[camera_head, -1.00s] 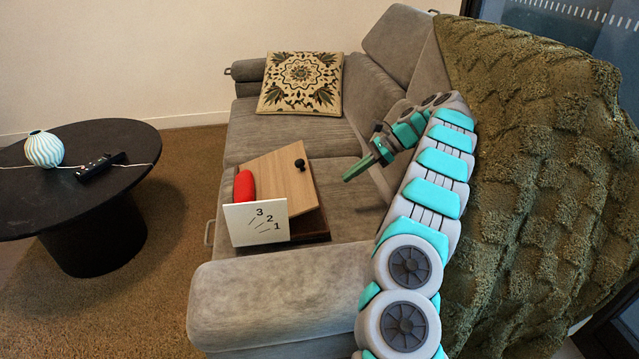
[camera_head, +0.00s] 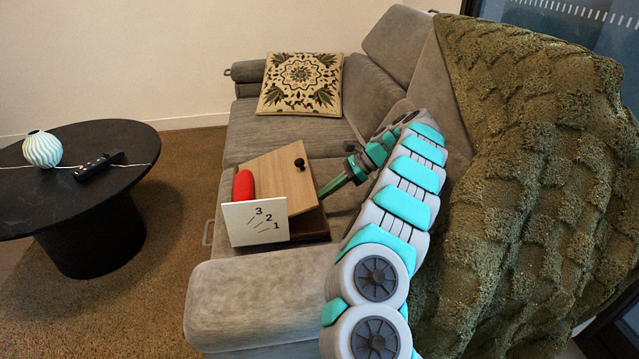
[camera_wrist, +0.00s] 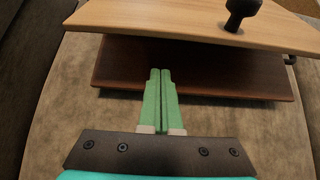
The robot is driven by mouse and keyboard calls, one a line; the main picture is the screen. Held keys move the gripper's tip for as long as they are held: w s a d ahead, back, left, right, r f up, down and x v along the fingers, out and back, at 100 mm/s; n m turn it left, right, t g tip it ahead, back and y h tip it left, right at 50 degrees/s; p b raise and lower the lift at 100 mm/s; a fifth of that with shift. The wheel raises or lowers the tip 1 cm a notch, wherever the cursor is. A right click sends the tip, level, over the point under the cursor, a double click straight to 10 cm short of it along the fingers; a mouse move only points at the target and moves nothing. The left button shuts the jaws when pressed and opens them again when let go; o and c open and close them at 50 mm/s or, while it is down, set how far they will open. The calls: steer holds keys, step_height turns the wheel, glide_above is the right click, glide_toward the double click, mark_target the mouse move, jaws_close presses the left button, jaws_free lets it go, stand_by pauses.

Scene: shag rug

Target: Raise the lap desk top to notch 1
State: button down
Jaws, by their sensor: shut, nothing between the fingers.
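The lap desk sits on the sofa seat. Its light wooden top (camera_head: 268,181) carries a black knob (camera_head: 300,163), which also shows in the wrist view (camera_wrist: 240,12). The top is tilted above a dark brown base (camera_head: 312,226), with a gap between them in the wrist view. A white panel (camera_head: 243,224) marked 3, 2, 1 stands at the desk's near side. My gripper (camera_head: 321,195) is shut and empty, at the desk's right edge. In the wrist view its green fingertips (camera_wrist: 160,72) point into the gap, below the top's edge. Whether they touch anything is unclear.
A red object (camera_head: 243,185) lies at the top's left side. A patterned cushion (camera_head: 300,83) rests farther back on the grey sofa (camera_head: 265,300). A green shaggy throw (camera_head: 530,170) covers the right side. A black round table (camera_head: 85,215) stands left.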

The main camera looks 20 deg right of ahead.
steer(key=shift+w+a, duration=0.1)
steer(key=shift+a, duration=0.4)
steer(key=shift+w+a+r, duration=0.1)
steer(key=shift+a+r, duration=0.15)
steer(key=shift+r, duration=0.55)
steer(key=shift+a+r, duration=0.25)
steer(key=shift+r, duration=0.5)
